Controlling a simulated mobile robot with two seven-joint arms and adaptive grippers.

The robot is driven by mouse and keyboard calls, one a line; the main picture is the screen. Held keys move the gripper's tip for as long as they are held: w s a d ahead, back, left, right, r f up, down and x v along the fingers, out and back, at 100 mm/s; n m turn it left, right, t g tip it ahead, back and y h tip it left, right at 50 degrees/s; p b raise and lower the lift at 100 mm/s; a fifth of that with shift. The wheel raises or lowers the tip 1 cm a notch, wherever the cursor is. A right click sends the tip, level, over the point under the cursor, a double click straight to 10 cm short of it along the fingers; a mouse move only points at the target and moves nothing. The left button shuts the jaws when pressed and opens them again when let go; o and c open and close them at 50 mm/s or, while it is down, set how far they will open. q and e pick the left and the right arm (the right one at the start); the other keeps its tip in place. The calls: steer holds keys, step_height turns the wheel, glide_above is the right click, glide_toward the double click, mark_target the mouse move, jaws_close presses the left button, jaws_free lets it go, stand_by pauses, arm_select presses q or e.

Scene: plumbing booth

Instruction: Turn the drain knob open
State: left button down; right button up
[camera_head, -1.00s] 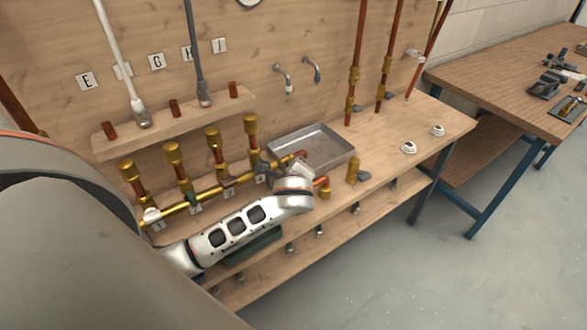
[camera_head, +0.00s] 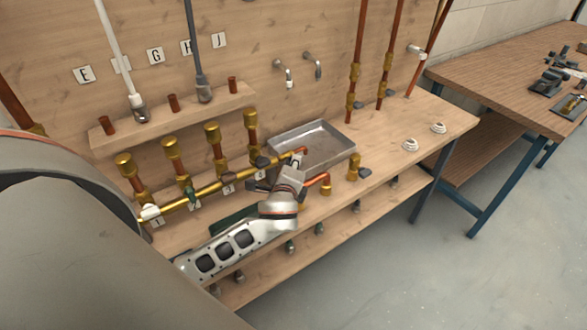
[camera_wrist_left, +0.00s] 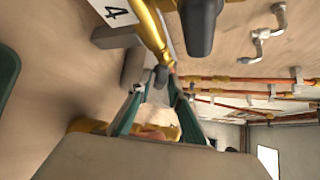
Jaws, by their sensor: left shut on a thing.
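A brass manifold pipe (camera_head: 208,189) runs along the bench, with dark valve knobs, and ends in a copper elbow (camera_head: 301,151) over the metal tray. My left gripper (camera_head: 291,165) is at this right end. In the left wrist view its two green-sided fingers (camera_wrist_left: 166,78) close around a small dark piece at the pipe's end, which appears to be the drain knob (camera_wrist_left: 160,77). The fingers and the gripper body hide most of it, and its turn angle cannot be read. A larger dark valve handle (camera_wrist_left: 201,24) stands just beyond the fingers. My right gripper is not in view.
The metal tray (camera_head: 340,137) sits behind the gripper. A brass valve (camera_head: 353,167) and copper elbow (camera_head: 319,179) stand to the right. Upright copper pipes (camera_head: 355,75) rise behind. The bench's right part, with two white fittings (camera_head: 411,145), has free room.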

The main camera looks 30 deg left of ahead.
arm_select(q)
steer(key=shift+f+t+b, duration=0.3)
steer(key=shift+f+b, duration=0.1)
steer(key=shift+b, duration=0.15)
steer(key=shift+s+f+n+b, duration=0.1)
steer(key=shift+n+b, duration=0.3)
steer(key=shift+b, duration=0.15)
steer(key=n+t+b, duration=0.1)
steer(key=b, duration=0.2)
steer(key=shift+t, duration=0.4)
steer(key=shift+r+n+b, duration=0.2)
steer(key=shift+n+b, duration=0.1)
steer(key=shift+b, duration=0.4)
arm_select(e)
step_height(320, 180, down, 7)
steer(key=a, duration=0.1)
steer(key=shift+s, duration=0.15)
arm_select(q)
steer(key=shift+t+y, duration=0.3)
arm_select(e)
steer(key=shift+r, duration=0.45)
arm_select(q)
steer(key=c, duration=2.1)
jaws_free()
steer(key=shift+r, duration=0.1)
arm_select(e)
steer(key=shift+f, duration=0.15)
